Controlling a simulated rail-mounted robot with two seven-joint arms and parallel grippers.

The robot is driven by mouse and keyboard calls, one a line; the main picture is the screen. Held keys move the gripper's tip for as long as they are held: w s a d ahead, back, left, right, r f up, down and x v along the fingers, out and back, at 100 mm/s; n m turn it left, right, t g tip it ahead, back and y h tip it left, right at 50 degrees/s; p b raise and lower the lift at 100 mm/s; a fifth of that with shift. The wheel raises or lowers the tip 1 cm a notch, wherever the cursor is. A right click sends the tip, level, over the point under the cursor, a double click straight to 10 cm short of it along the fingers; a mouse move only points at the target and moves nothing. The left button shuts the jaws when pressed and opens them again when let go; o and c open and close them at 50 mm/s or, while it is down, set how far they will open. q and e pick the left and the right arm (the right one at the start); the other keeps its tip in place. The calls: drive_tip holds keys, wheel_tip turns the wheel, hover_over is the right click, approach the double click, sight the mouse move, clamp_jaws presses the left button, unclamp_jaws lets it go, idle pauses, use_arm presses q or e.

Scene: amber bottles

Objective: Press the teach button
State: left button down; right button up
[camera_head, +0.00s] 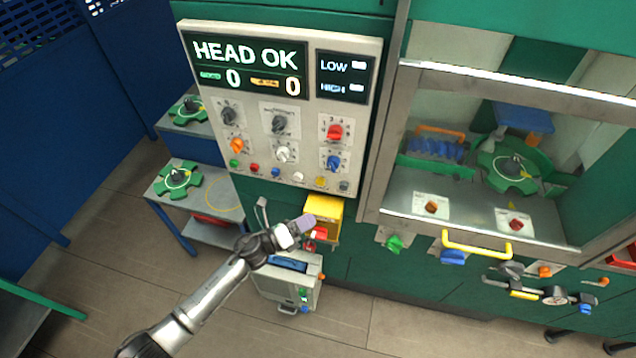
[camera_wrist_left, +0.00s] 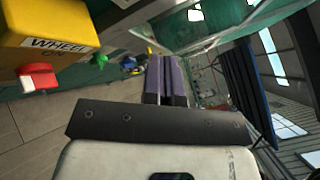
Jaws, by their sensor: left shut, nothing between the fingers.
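The control panel (camera_head: 365,60) carries a HEAD OK display, several knobs and a bottom row of small buttons: green (camera_head: 234,163), red (camera_head: 254,168), blue (camera_head: 276,173), white (camera_head: 298,177), yellow (camera_head: 320,182) and grey (camera_head: 343,186). Their labels are too small to read, so I cannot tell which is the teach button. My left gripper (camera_head: 306,223) is below this row, in front of a yellow box (camera_head: 330,207). Its purple-grey fingers (camera_wrist_left: 166,80) are together and empty in the left wrist view. My right gripper is not in view.
The yellow box (camera_wrist_left: 48,22), marked WHEEL ON, has a red switch (camera_wrist_left: 38,78) close beside the left gripper. A grey cabinet (camera_head: 285,287) stands below. Side shelves (camera_head: 205,197) hold green fixtures. A glazed machine enclosure (camera_head: 385,150) is at right.

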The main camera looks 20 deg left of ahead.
sight(321, 182)
use_arm(q)
drive_tip(key=shift+s+d+m, duration=0.1)
drive_tip(key=shift+m, duration=0.5)
drive_tip(key=w+b, duration=0.4)
drive_tip(key=w, duration=0.4)
drive_tip(key=shift+w+a+b, duration=0.3)
drive_tip(key=shift+w+a, duration=0.1)
drive_tip(key=shift+r, duration=0.1)
idle(1.8)
drive_tip(key=shift+w+b, duration=0.25)
drive_tip(key=shift+b, duration=0.1)
drive_tip(key=shift+w+a, duration=0.1)
drive_tip(key=shift+w, duration=0.05)
